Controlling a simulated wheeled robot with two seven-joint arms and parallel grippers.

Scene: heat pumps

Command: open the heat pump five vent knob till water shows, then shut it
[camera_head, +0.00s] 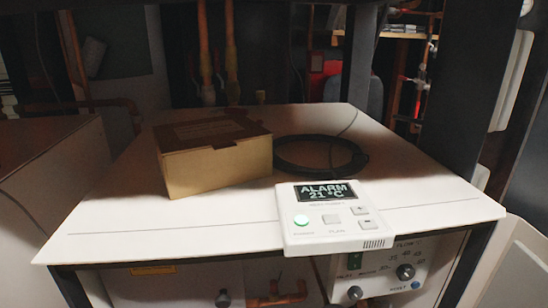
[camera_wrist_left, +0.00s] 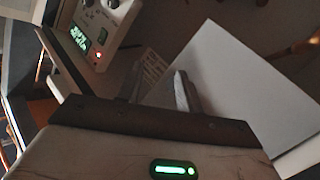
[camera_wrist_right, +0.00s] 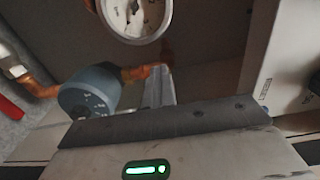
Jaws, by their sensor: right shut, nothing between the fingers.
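In the right wrist view a blue-grey round knob (camera_wrist_right: 88,95) with pale marks on its face sits by a copper pipe (camera_wrist_right: 40,88). I cannot tell for sure whether it is the vent knob. My right gripper (camera_wrist_right: 159,82) is shut and empty just right of this knob; I cannot tell if they touch. No water shows. My left gripper (camera_wrist_left: 160,88) is open and empty, beside a pale panel. Neither gripper shows in the head view. A controller (camera_head: 327,222) on the white top's front edge reads ALARM 21 °C, with a green light.
A cardboard box (camera_head: 215,155) and a black coil (camera_head: 318,153) lie on the white top (camera_head: 420,190). Below its edge are a panel with knobs (camera_head: 405,272) and copper pipework (camera_head: 275,296). A round gauge (camera_wrist_right: 137,15) hangs above the right gripper.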

